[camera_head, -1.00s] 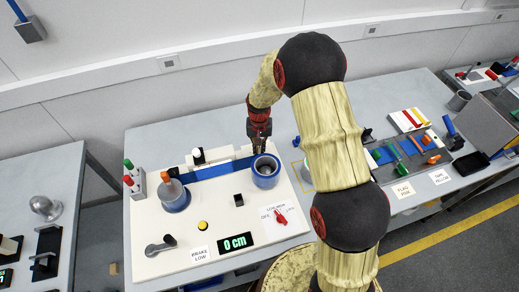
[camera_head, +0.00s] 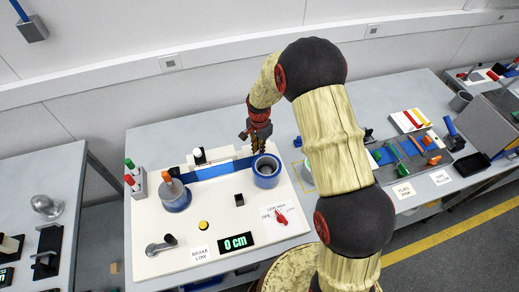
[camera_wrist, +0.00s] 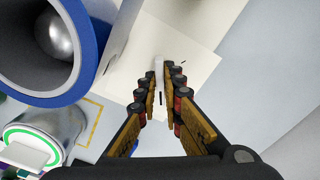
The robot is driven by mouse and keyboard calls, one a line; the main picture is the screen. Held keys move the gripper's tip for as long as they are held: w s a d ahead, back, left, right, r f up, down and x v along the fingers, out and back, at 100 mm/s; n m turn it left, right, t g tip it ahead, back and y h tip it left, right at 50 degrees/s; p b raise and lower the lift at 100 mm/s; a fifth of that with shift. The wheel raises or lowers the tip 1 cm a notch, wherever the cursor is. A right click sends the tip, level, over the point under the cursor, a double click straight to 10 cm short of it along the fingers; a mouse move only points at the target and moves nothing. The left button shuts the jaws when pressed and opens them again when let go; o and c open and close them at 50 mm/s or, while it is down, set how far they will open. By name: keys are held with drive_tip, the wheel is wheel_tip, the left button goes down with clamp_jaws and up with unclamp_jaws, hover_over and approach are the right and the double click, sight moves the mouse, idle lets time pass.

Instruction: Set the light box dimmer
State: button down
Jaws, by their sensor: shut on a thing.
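A white board (camera_head: 150,235) carries a long blue strip (camera_head: 215,171) with a pale panel (camera_head: 222,155) behind it, which appears to be the light box. My gripper (camera_head: 259,150) points down at the right end of this panel, just behind the right blue roll (camera_head: 266,171). In the wrist view my gripper (camera_wrist: 161,82) has its fingertips close together around a small pale upright piece (camera_wrist: 159,68), over a white surface (camera_wrist: 190,40). I cannot tell for sure that this piece is the dimmer. The blue roll (camera_wrist: 92,85) is beside the fingers.
The left roll (camera_head: 175,197) has an orange-topped post. A red knob (camera_head: 281,217), a display reading 0 cm (camera_head: 235,242), a yellow button (camera_head: 204,226) and a brake lever (camera_head: 161,244) are at the front. A small switch stand (camera_head: 137,182) is at left.

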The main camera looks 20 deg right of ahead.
drive_tip(key=shift+r, duration=0.1)
idle(0.4)
drive_tip(key=c, duration=1.9)
unclamp_jaws()
wheel_tip(320, 180, up, 12)
drive_tip(key=shift+f, duration=0.1)
